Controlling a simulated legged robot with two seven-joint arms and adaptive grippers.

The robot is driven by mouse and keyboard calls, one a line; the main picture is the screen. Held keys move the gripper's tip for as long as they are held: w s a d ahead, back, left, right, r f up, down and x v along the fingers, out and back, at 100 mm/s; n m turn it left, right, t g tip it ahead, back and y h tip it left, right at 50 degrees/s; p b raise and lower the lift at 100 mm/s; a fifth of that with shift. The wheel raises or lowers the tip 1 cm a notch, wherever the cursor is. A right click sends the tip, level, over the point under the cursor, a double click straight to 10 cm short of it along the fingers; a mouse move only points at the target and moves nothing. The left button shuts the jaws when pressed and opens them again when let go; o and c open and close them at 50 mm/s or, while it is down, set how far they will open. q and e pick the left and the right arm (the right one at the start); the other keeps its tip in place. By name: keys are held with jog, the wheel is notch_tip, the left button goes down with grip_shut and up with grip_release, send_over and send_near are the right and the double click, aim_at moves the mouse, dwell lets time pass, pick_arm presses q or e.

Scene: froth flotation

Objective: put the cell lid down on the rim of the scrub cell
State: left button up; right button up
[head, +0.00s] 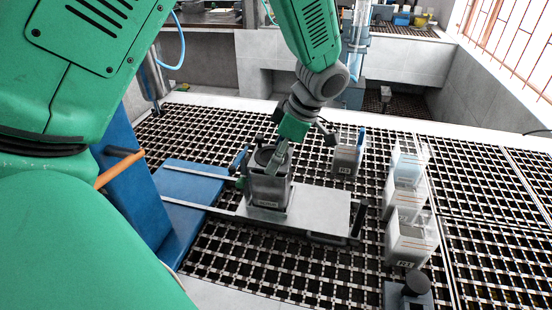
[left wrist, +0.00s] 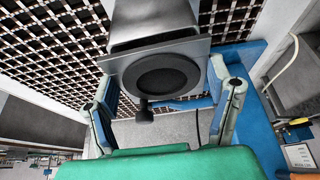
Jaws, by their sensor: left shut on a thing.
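My left gripper (head: 268,160) reaches down from above to the top of the scrub cell (head: 268,190), a grey metal box with a label on its front. In the left wrist view the two fingers of my left gripper (left wrist: 160,74) stand at opposite sides of the cell lid (left wrist: 165,77), a grey square plate with a dark round middle. The lid is at the top of the cell body (left wrist: 150,20); whether it touches the rim is hidden. A black knob (left wrist: 145,112) shows at the lid's near side. My right gripper is out of view.
The cell stands on a grey metal plate (head: 322,208) beside a blue base (head: 185,190). Several labelled clear containers (head: 410,238) stand to the right on the dark grating. A grey block with a black knob (head: 416,283) sits at the front right. Grating at far right is clear.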

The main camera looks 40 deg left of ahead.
pick_arm(q)
notch_tip(320, 180, up, 7)
jog(key=a, duration=0.1)
notch_tip(320, 180, down, 8)
jog(key=b, duration=0.4)
jog(key=shift+d+r, duration=0.25)
jog(key=shift+d, duration=0.05)
jog(key=shift+d, duration=0.25)
jog(key=shift+a+f+b, duration=0.1)
jog(key=shift+f+b, duration=0.1)
jog(key=shift+b, duration=0.1)
jog(key=o, duration=1.4)
jog(key=shift+a, duration=0.1)
